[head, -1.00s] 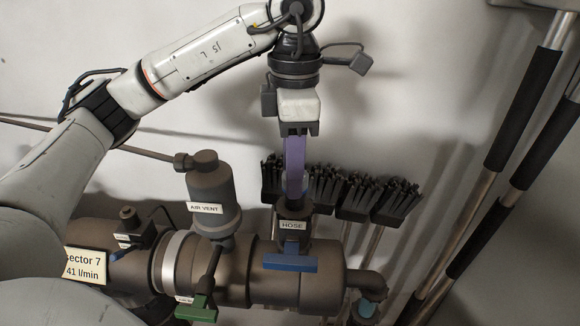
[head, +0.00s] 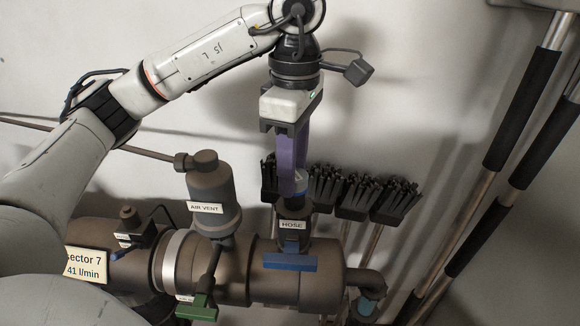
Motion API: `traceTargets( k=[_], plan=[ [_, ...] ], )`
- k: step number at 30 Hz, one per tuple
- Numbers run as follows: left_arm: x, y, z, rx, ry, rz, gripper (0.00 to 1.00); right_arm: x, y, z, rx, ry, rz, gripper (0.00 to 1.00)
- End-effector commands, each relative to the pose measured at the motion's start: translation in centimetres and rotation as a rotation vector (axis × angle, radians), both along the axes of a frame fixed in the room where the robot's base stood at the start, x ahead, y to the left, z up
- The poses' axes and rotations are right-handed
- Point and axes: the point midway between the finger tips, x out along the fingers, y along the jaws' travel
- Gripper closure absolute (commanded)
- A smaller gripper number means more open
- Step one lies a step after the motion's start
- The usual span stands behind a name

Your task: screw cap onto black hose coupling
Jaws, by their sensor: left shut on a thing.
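In the head view my left gripper (head: 292,186) points straight down over the black hose coupling (head: 295,215), which carries the label HOSE. Its purple fingers are shut on a small pale grey-blue cap (head: 300,182), mostly hidden between them. The cap is at the top of the coupling, in line with it. I cannot tell how far it sits on the thread. My right gripper is not in view.
A blue-handled valve (head: 290,262) sits below the coupling on the thick brown manifold pipe (head: 322,280). The air vent (head: 212,185) stands close to the left. Broom heads (head: 355,197) hang behind, and long poles (head: 520,120) lean at the right.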

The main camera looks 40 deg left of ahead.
Motion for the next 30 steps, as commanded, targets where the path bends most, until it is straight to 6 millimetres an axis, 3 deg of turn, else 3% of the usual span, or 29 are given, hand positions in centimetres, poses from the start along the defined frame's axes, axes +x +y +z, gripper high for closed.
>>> traceTargets(
  k=[1, 6, 19, 30],
  plan=[
    [0.55, -0.77, 0.54, -0.023, -0.027, -0.066, 0.97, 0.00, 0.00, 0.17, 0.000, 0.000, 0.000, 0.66],
    [0.53, -0.90, 0.49, -0.023, -0.025, -0.276, 0.97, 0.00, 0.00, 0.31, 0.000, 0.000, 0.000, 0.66],
    [0.46, -1.01, 0.44, -0.025, -0.024, -0.371, 0.97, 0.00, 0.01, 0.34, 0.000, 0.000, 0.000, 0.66],
    [0.35, -1.25, 0.38, -0.026, -0.022, -0.740, 0.97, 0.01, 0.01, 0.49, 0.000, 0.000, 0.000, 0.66]
  ],
)
